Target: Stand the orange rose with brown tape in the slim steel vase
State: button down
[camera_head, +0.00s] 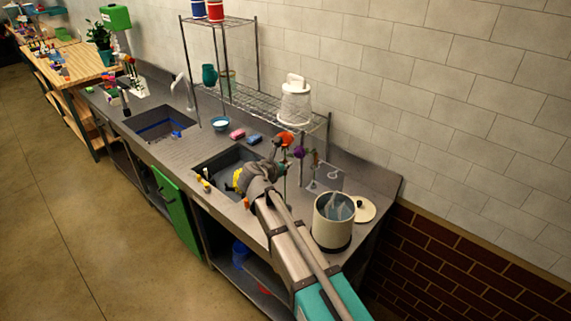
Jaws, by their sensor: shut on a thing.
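An orange flower head (285,138), which looks like the orange rose, shows just above my gripper (281,168) over the right end of the steel counter. My gripper is shut, apparently on this rose's stem. The stem and any brown tape are too small or hidden to make out. A purple flower (299,152) stands close to the right of the orange one; what holds it is unclear. I cannot pick out the slim steel vase; my wrist and the flowers cover part of that area.
A cream bucket (325,236) stands right of my arm, with a round lid (366,209) beside it. A clear panel (328,178) is behind. A sink (222,164) lies left of my gripper. A wire rack (262,103) holding a white container (295,103) rises behind.

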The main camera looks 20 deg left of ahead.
aim_at(285, 190)
jog(key=shift+f+b, duration=5.55)
jog(key=shift+f, duration=0.15)
jog(key=shift+f+b, duration=1.45)
jog(key=c, duration=0.6)
grip_release()
jog(key=shift+o, duration=0.2)
jog(key=o, duration=0.6)
jog(key=shift+c, duration=0.2)
jog(key=shift+p+v, duration=0.3)
jog(key=shift+v, duration=0.45)
jog(key=shift+p+v, duration=0.4)
jog(key=shift+v, duration=0.65)
